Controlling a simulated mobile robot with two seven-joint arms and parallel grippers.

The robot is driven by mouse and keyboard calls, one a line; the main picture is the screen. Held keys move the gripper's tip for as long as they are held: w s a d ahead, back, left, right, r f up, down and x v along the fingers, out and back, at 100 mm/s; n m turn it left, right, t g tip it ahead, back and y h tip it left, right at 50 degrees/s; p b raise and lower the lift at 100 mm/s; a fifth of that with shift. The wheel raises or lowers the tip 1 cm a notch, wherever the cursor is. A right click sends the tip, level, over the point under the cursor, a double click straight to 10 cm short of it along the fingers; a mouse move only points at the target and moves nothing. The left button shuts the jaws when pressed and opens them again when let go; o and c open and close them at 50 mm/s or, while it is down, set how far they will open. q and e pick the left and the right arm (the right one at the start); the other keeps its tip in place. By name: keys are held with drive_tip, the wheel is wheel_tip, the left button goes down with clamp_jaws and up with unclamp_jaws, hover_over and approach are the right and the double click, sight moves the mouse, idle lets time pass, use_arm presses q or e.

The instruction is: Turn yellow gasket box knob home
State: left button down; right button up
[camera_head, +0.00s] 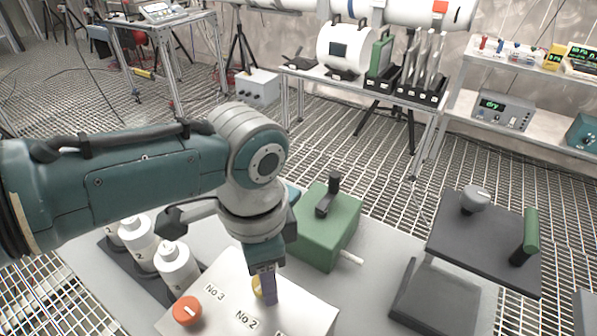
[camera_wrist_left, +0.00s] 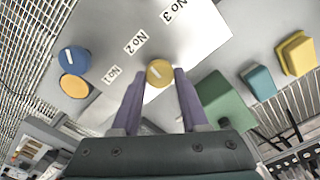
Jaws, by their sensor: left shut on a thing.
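The yellow knob (camera_head: 257,287) sits on the pale box (camera_head: 302,318) with labels reading No 3 and No 2, and is partly hidden behind my left gripper's fingers. My left gripper (camera_head: 266,288) points down at the knob from above. In the left wrist view the yellow knob (camera_wrist_left: 159,72) shows between the tips of the two purple fingers (camera_wrist_left: 158,85), round with a pale diagonal mark. The gripper is shut on it. An orange-red knob (camera_head: 187,310) with a pale mark sits on the same box, left of the gripper. My right gripper is not in view.
A green box with a black handle (camera_head: 325,240) stands close behind the gripper. White bottles (camera_head: 176,265) stand in a dark rack at left. A dark stand (camera_head: 484,235) with a grey knob and green handle is at right. The wrist view shows a blue knob (camera_wrist_left: 75,60).

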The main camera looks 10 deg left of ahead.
use_arm(q)
drive_tip(key=m, duration=0.4)
drive_tip(key=shift+r+m, duration=0.1)
drive_tip(key=shift+m, duration=0.2)
drive_tip(key=shift+d+m, duration=0.1)
drive_tip(key=shift+m, duration=1.8)
drive_tip(key=shift+c, duration=2.1)
unclamp_jaws()
drive_tip(key=shift+s, duration=0.1)
wheel_tip(320, 180, up, 10)
drive_tip(key=p, duration=0.2)
